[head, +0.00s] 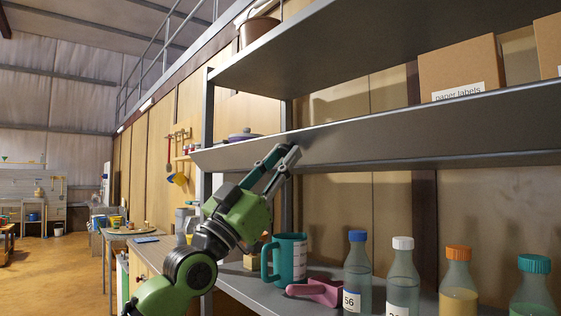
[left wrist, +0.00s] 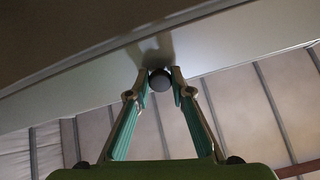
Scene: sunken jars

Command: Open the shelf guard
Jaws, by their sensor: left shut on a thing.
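The shelf guard (head: 420,137) is a long grey panel along the front of the middle shelf, running from left of my gripper to the right edge of the head view. My left gripper (head: 284,153) reaches up from below, its fingertips at the guard's face near its left part. In the left wrist view a dark round knob (left wrist: 160,80) sits between the fingertips, against the pale guard (left wrist: 105,78). The left gripper is shut on this knob. In the head view the fingers hide the knob. My right gripper is in neither view.
Cardboard boxes, one marked paper labels (head: 459,68), stand behind the guard. Below are a teal mug (head: 290,258), a pink scoop (head: 318,291) and several capped bottles, including a blue-capped one (head: 357,275). An upper shelf (head: 340,45) overhangs. Open floor (head: 50,275) lies left.

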